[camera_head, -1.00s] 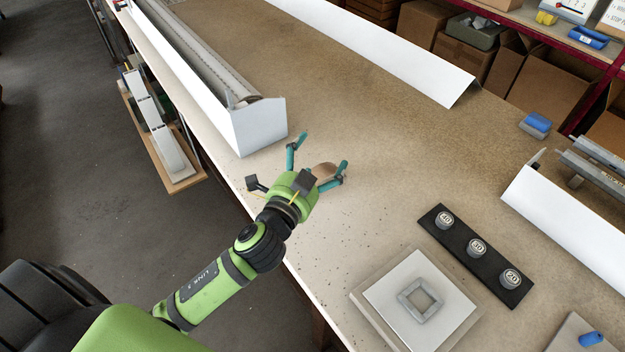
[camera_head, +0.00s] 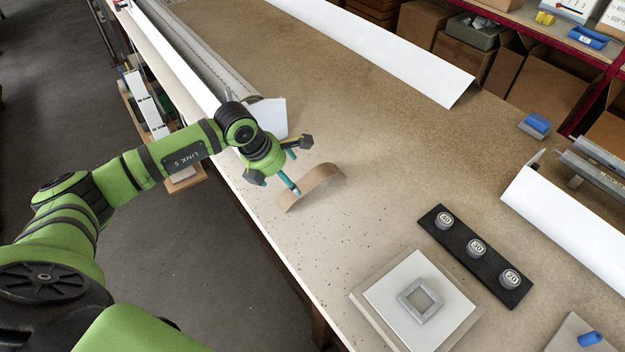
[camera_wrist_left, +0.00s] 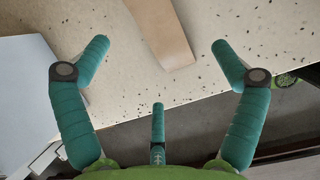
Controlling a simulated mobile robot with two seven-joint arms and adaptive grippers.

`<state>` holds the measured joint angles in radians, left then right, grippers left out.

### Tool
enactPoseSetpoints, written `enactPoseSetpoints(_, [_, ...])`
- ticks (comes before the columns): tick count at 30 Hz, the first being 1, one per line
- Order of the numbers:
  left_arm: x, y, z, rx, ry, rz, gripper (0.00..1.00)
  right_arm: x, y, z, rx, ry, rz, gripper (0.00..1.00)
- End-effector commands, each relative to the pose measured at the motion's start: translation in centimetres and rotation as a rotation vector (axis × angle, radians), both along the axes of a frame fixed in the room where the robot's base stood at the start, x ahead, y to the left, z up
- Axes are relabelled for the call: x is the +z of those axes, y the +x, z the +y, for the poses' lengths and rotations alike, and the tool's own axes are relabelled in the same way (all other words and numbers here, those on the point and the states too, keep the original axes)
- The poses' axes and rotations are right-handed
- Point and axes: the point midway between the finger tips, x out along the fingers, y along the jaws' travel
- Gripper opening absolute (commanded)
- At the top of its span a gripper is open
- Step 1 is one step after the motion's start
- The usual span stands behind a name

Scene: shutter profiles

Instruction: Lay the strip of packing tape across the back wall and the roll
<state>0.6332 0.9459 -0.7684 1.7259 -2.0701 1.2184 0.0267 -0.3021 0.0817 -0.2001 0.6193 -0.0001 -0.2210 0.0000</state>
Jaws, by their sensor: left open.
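The strip of packing tape (camera_head: 318,183) is brown and arched, on the table near its front edge. In the left wrist view the strip (camera_wrist_left: 162,30) runs in from the top between the fingertips. My left gripper (camera_head: 292,171) is open at the strip's left side, with teal fingers spread and nothing visibly between them; its fingers (camera_wrist_left: 160,48) also show in the wrist view. Beyond it a long white profile (camera_head: 180,55) holds a grey roll (camera_head: 205,55); the arm partly hides its near end. I cannot tell which side is the back wall. My right gripper is not in view.
A black holder (camera_head: 460,240) with three round weights and a pale plate with a square ring (camera_head: 420,298) stand front right. Another white profile (camera_head: 570,220) with metal bars is at the right. A long white sheet (camera_head: 375,45) lies at the back. The table's middle is clear.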

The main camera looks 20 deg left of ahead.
Motion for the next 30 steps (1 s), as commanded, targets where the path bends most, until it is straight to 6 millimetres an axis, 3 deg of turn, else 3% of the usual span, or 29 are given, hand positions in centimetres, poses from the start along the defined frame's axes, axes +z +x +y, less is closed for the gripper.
enactPoseSetpoints(12, [-3.9,1.6,-0.5,0.001,0.004,0.007,0.95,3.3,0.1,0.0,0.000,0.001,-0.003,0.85])
enactPoseSetpoints(18, [-5.9,2.3,-0.8,-0.001,0.004,0.005,0.95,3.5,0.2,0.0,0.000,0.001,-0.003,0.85])
enactPoseSetpoints(26, [-6.2,2.4,-0.9,-0.001,0.004,0.003,0.95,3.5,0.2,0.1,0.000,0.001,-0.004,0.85])
enactPoseSetpoints(27, [-6.2,2.4,-0.9,-0.001,0.004,0.003,0.83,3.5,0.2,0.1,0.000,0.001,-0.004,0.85])
enactPoseSetpoints(30, [-6.2,2.4,-0.9,-0.001,0.004,0.003,0.65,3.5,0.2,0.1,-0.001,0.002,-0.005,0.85])
